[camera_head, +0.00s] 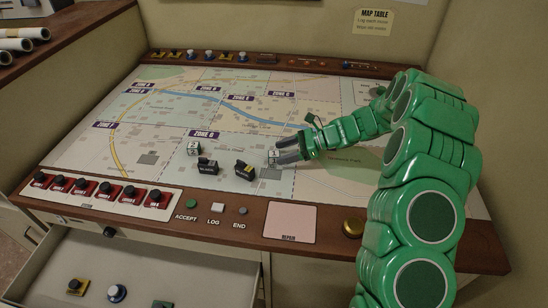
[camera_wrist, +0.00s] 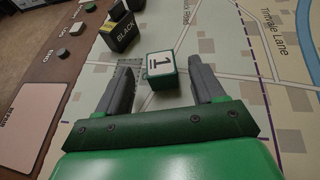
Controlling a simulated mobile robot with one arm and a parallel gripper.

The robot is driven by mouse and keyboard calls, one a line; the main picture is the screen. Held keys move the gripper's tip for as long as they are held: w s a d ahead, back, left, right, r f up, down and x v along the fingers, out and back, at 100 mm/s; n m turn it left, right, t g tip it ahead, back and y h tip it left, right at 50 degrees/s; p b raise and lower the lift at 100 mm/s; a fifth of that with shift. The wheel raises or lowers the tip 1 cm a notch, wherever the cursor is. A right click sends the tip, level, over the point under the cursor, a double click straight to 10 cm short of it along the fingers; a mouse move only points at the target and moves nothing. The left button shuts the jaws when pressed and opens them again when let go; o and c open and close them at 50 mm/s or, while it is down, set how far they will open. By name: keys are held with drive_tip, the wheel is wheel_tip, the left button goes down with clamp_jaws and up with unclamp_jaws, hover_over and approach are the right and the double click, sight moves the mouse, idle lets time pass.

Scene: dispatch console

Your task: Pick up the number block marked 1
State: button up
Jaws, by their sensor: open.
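The number block marked 1 (camera_wrist: 161,66) is a small white-topped cube with green sides in the wrist view. It stands on the map between the tips of my open gripper (camera_wrist: 160,72), with a visible gap to each finger. In the head view the block (camera_head: 273,157) sits at the fingertips of my gripper (camera_head: 279,151), partly hidden by them. Nothing is held.
A black piece with a yellow part (camera_head: 244,171) stands left of the block, with another black piece (camera_head: 207,166) and a second number block (camera_head: 194,148) farther left. Red-based knobs (camera_head: 100,190) line the front edge. An open drawer (camera_head: 150,270) is below.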

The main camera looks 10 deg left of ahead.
sight(275, 154)
drive_tip(key=shift+x, duration=1.9)
drive_tip(key=c, duration=1)
drive_tip(key=shift+c, duration=0.2)
drive_tip(key=shift+r, duration=0.1)
drive_tip(key=shift+r, duration=0.6)
wheel_tip(275, 154, up, 3)
drive_tip(key=shift+d+f, duration=0.1)
drive_tip(key=shift+f, duration=0.15)
drive_tip(key=s+d+r, duration=0.5)
drive_tip(key=s+r, duration=0.4)
drive_tip(key=s, duration=0.4)
drive_tip(key=shift+r, duration=0.15)
